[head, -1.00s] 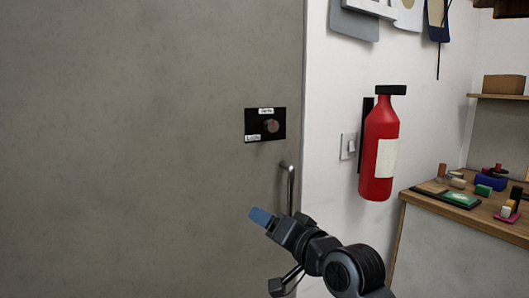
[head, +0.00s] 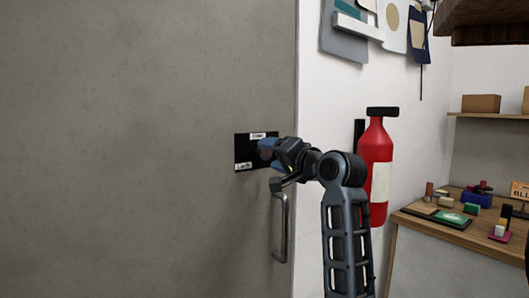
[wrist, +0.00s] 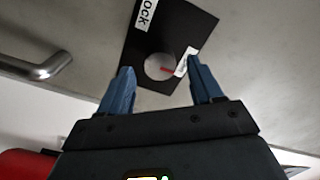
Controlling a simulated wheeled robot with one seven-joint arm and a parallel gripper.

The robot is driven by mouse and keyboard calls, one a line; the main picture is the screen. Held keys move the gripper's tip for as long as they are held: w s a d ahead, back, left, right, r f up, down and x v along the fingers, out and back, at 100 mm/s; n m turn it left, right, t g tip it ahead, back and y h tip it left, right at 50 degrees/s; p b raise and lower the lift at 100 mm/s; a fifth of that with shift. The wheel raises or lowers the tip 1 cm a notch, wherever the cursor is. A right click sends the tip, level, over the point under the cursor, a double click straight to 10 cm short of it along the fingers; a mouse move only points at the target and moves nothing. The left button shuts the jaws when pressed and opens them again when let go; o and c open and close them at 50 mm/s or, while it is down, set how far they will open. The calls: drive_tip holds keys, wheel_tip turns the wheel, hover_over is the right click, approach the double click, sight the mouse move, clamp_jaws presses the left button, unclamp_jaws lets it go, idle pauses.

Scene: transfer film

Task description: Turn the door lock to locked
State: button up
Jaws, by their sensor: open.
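The door lock is a black plate (head: 243,153) with two white labels, on the grey door (head: 130,150). In the head view my gripper (head: 266,148) covers its knob. In the wrist view the round silver knob (wrist: 158,67) shows on the black plate (wrist: 180,20), with a red mark pointing right toward one white label. The other label, ending in "OCK", is at the upper left. My gripper (wrist: 158,92) is open, its blue fingers on either side of the knob in that view. I cannot tell whether they touch it.
A metal door handle (head: 283,228) is just below the lock; it also shows in the wrist view (wrist: 40,68). A red fire extinguisher (head: 376,160) hangs on the white wall to the right. A cluttered wooden desk (head: 440,230) stands farther right.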

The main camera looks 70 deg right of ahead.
sight(267, 153)
drive_tip(key=shift+x, duration=1.85)
drive_tip(key=shift+c, duration=0.5)
drive_tip(key=c, duration=0.9)
drive_tip(key=shift+c, duration=0.2)
